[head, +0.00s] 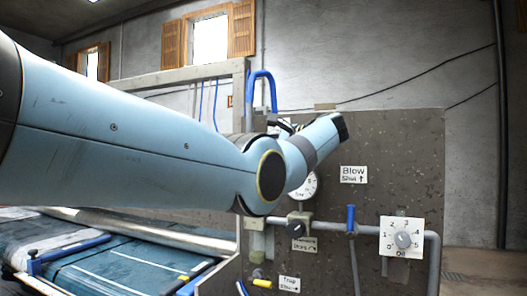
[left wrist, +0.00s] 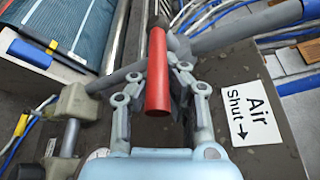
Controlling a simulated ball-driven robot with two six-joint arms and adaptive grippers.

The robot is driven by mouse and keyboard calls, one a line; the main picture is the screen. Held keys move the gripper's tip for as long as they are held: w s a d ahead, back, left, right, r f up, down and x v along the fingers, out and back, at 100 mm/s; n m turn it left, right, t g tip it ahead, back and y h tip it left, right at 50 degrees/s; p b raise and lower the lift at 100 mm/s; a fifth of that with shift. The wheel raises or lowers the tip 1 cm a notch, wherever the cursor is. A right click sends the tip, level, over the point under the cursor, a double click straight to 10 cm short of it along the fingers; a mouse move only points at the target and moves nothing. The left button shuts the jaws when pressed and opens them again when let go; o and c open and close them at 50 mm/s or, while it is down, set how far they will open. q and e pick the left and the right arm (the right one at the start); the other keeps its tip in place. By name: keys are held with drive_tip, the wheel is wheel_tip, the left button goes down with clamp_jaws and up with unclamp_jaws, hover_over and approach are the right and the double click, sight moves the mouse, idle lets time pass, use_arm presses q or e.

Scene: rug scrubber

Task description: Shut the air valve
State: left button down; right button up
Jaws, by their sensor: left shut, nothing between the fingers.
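The air valve's red lever (left wrist: 157,85) shows in the left wrist view, lying lengthwise along the picture with its near end toward my gripper. In the head view my left arm crosses in front of the panel and hides the red lever and my fingers. My right gripper is not in view.
The panel (head: 395,140) also carries a "Blow" label (head: 353,174), a blue lever (head: 350,215), a numbered dial (head: 403,240), a gauge (head: 306,188) and a yellow lever (head: 261,283). A grey pipe (head: 330,226) runs across it. A blue rug (head: 120,268) lies left.

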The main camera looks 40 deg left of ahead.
use_arm(q)
drive_tip(key=c, duration=1.3)
unclamp_jaws()
drive_tip(key=shift+s, duration=0.5)
drive_tip(key=shift+o, duration=0.2)
drive_tip(key=shift+w, duration=0.1)
drive_tip(key=shift+d, duration=0.1)
drive_tip(key=d+r, duration=0.2)
drive_tip(key=d, duration=0.9)
drive_tip(key=shift+s+d+r, duration=0.15)
drive_tip(key=shift+s+d, duration=0.15)
